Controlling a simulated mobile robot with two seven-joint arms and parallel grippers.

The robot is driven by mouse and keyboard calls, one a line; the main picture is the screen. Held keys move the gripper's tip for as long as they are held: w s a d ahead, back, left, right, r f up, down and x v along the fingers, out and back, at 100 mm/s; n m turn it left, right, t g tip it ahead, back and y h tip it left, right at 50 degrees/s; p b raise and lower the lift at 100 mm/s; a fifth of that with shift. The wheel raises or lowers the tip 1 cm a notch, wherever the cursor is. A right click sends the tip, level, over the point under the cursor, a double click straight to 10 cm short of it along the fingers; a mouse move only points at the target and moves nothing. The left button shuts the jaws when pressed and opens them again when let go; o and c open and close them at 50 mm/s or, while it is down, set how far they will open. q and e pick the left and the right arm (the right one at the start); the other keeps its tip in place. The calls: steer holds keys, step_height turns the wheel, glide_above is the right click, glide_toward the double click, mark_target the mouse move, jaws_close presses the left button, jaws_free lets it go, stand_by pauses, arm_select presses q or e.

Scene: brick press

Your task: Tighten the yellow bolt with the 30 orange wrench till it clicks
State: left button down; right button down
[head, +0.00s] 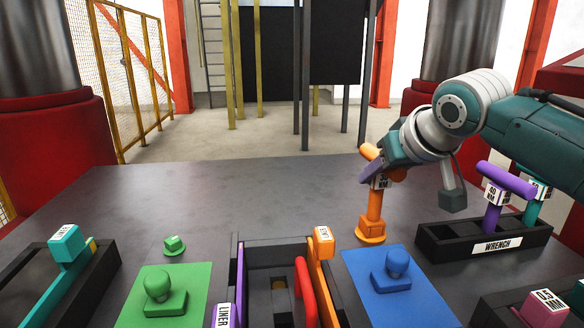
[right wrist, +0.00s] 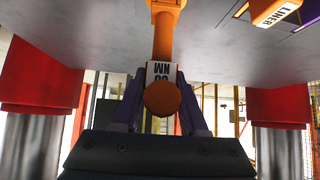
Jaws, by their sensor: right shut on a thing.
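The orange wrench (head: 374,208) stands upright, its wide round foot at the table top behind the blue mat. I cannot tell whether the foot touches the table. My right gripper (head: 378,172) is shut on its upper part, around the white 30 NM label. The orange wrench (right wrist: 163,38) also shows in the right wrist view, between the purple fingers of my right gripper (right wrist: 160,88). My left gripper is out of view.
A black wrench rack (head: 460,240) at right holds a purple wrench (head: 493,205) and a teal one (head: 533,203). A blue mat (head: 424,295) and green mat (head: 195,277) carry knobbed blocks. The press box has a red handle (head: 302,285). The table's back is clear.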

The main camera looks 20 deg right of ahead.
steer(key=shift+r, duration=0.1)
steer(key=shift+m+h+p, duration=0.5)
steer(key=shift+m+p, duration=0.1)
steer(key=shift+m, duration=0.1)
steer(key=shift+a+m+h, duration=0.1)
steer(key=shift+m+h, duration=0.2)
steer(key=shift+m, duration=0.2)
steer(key=shift+g, duration=0.3)
steer(key=shift+w+a+m+h, duration=0.1)
steer(key=shift+m+h, duration=0.4)
steer(key=shift+m, duration=0.1)
steer(key=shift+m+g+h, duration=0.4)
steer(key=shift+m+h, duration=0.1)
steer(key=shift+m, duration=0.2)
steer(key=shift+b, duration=0.3)
